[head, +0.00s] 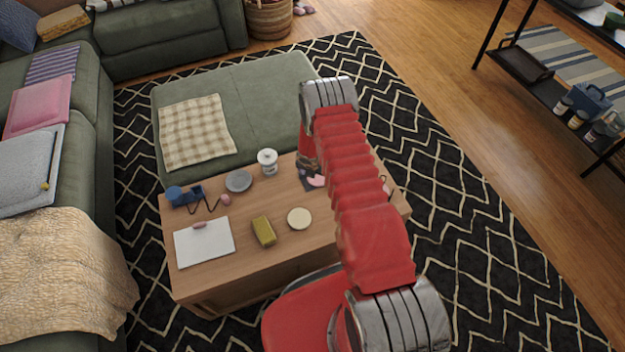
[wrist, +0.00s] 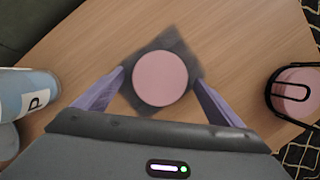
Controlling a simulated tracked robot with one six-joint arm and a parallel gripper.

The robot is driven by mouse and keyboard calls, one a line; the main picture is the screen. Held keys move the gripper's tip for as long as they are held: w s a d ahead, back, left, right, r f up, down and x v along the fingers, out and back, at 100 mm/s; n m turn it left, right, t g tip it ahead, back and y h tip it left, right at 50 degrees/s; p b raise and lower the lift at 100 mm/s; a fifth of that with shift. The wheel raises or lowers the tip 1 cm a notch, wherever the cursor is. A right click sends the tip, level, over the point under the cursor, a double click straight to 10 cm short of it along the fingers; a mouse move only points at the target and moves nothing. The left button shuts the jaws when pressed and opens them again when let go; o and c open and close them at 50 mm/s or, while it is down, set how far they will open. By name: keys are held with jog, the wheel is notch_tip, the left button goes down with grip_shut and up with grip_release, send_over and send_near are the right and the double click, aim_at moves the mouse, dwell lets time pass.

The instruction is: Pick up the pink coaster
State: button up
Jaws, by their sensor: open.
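The pink coaster (wrist: 160,78) is a flat round disc. In the wrist view it lies on a dark grey square piece (wrist: 178,42) on the wooden table. In the head view the coaster (head: 316,181) shows only partly beside my red arm. My gripper (wrist: 162,78) is open, with its two purple-grey fingers on the left and right of the coaster. The fingers overlap the dark square's side corners in the picture; I cannot tell whether they touch it. My gripper is mostly hidden behind the arm in the head view.
A white-and-blue jar (wrist: 28,95) stands left and a pink object with a black wire frame (wrist: 296,92) right in the wrist view.

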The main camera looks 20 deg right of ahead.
jog(key=c, duration=1.2)
